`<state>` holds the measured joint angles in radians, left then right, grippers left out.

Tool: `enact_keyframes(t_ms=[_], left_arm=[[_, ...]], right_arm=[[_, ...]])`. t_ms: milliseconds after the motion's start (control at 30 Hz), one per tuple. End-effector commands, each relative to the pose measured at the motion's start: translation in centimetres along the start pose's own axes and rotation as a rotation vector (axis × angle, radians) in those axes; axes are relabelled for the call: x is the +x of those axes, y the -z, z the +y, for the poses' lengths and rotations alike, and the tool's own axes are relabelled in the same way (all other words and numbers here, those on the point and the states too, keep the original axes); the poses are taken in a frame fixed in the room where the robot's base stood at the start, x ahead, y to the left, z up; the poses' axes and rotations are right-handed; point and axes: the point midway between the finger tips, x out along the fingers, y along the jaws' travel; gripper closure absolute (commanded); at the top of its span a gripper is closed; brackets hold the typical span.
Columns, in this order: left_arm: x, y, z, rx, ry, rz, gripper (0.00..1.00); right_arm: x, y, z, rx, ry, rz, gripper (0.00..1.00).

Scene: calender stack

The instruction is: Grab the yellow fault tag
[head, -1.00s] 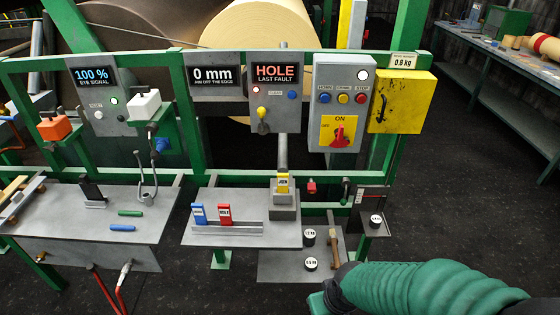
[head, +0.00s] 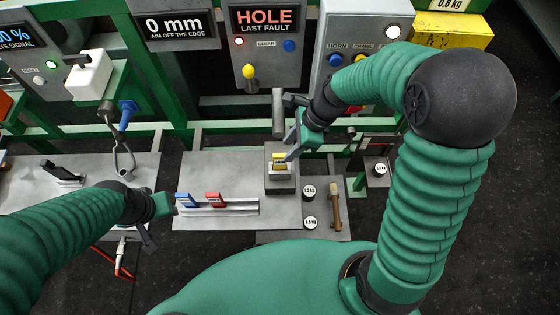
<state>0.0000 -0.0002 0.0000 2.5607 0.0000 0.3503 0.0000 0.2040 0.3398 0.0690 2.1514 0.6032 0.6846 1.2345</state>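The yellow fault tag (head: 279,158) stands in a slot on a grey block (head: 282,182) at the right end of the bench plate in the head view. My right gripper (head: 290,153) reaches down from the upper right to the tag's top edge. Its fingertips overlap the tag in the picture, and I cannot tell whether they touch or grip it. My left gripper (head: 158,212) hangs left of the plate, away from the tag. Its fingers are partly hidden, and its opening is unclear.
A blue tag (head: 186,200) and a red tag (head: 214,199) stand in a metal rail (head: 235,207) left of the block. Weights (head: 309,191) and a wooden-handled tool (head: 336,205) lie right of it. A control panel (head: 262,45) with a yellow-knobbed switch rises behind.

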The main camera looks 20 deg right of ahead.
Motion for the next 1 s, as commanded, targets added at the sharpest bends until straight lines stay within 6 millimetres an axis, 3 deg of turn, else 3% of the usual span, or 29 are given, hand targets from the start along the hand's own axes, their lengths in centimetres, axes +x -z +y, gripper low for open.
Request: enact_keyframes(t_ms=[100, 333, 500, 800, 1000], left_arm=[[0.3, -0.1, 0.0, 0.0, 0.0, 0.0, 0.64], [0.3, 0.0, 0.0, 0.0, 0.0, 0.001, 0.64], [0.3, 0.0, 0.0, 0.0, 0.0, 0.001, 0.64], [0.3, 0.0, 0.0, 0.0, 0.0, 0.001, 0.64], [0.3, 0.0, 0.0, 0.0, 0.0, 0.001, 0.64]], right_arm=[[3.0, 0.1, -0.1, 0.0, -0.005, 0.0, 0.62], [5.6, -0.1, -0.1, -0.001, -0.005, 0.001, 0.62], [8.7, -0.4, 0.1, -0.001, -0.004, 0.001, 0.62], [9.7, -0.4, 0.0, -0.003, -0.001, 0.001, 0.62], [9.6, -0.4, 0.0, -0.003, -0.001, 0.001, 0.88]])
